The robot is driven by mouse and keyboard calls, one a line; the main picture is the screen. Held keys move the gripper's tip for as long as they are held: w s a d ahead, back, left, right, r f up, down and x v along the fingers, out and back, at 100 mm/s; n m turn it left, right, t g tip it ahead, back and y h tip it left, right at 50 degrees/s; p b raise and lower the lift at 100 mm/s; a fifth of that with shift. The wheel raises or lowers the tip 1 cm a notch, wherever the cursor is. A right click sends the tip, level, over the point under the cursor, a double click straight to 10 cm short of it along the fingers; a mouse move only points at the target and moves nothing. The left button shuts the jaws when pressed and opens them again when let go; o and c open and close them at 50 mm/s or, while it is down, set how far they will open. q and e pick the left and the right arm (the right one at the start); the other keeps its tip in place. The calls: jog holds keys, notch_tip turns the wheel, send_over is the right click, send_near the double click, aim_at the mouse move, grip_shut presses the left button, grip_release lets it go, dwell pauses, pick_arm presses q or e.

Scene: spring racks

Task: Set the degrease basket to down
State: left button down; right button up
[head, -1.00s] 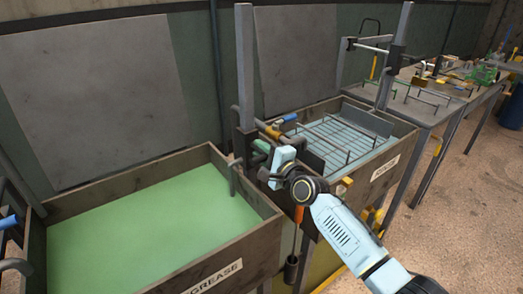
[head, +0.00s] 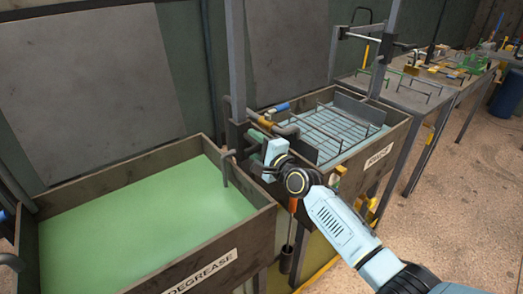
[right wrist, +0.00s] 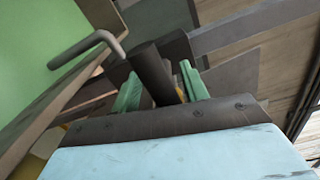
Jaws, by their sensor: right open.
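The degrease tank (head: 200,262) stands at the left, filled with green liquid (head: 140,218). No basket shows in it; the liquid may hide one. My right gripper (head: 262,153) is open at the post between the two tanks. In the right wrist view its green fingers (right wrist: 162,84) stand apart, with a dark round bar (right wrist: 150,68) showing between them. I cannot tell whether they touch it. A bent grey pipe (head: 226,168) hangs over the degrease tank's right wall and also shows in the wrist view (right wrist: 90,45). My left gripper is not in view.
The rinse tank (head: 372,172) stands to the right with a wire basket (head: 335,128) in it. Blue (head: 282,107) and orange (head: 267,123) handles sit close beside my right gripper. An upright post (head: 237,60) rises behind it. Tables (head: 405,95) stand farther right.

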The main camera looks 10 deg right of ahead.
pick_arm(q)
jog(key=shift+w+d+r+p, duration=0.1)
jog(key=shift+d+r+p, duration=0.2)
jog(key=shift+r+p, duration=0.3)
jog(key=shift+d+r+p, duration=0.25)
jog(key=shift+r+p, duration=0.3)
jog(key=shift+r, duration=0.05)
pick_arm(e)
jog(key=v, duration=1.3)
jog(key=shift+s, duration=0.15)
